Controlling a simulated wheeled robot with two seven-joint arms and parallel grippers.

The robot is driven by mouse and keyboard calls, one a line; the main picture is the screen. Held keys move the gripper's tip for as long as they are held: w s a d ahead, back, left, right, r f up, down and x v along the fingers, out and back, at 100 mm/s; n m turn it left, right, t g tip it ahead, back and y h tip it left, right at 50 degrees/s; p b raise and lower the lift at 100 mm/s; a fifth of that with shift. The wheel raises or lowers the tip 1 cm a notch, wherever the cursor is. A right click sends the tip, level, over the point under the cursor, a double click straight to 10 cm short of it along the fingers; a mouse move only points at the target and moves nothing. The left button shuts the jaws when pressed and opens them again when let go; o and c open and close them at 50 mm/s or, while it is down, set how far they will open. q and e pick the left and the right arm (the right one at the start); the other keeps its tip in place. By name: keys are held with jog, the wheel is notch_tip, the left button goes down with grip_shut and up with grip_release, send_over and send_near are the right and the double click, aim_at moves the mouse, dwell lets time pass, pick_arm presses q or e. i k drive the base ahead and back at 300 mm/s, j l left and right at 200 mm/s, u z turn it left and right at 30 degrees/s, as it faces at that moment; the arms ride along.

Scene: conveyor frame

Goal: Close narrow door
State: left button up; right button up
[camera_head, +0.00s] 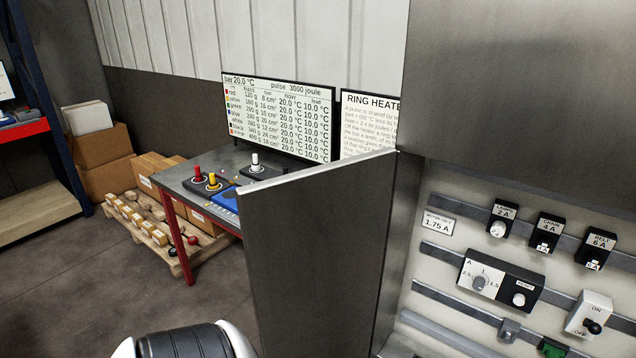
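The narrow door (315,245) is a tall dark grey metal panel with a pale top edge. It stands open, swung out to the left of the electrical cabinet (520,80), and hides part of the table behind it. The cabinet's opening is uncovered on this side, so its inside shows. Neither of my grippers is in view. A rounded black and white part at the bottom edge, left of the door, appears to be my own arm; no fingers show on it.
Inside the cabinet are rails with breakers (546,232), a dial unit (500,280) and an on/off switch (588,314). Behind the door stand a red-legged table (180,185) and a display board (280,115). Boxes lie on a pallet (150,228). Floor at lower left is clear.

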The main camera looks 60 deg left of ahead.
aim_at(313, 238)
jog(key=j+z, duration=0.1)
jog(key=j, duration=0.3)
jog(key=j+z, duration=0.1)
jog(key=j, duration=0.35)
jog(key=k+j+z, duration=0.1)
jog(key=j, duration=0.3)
jog(key=k+j+z, duration=0.1)
jog(key=j, duration=0.3)
jog(key=k+j+z, duration=0.1)
jog(key=j, duration=0.3)
jog(key=k+j+z, duration=0.15)
jog(key=j, duration=0.25)
jog(key=j+z, duration=0.1)
jog(key=j, duration=0.3)
jog(key=k, duration=0.05)
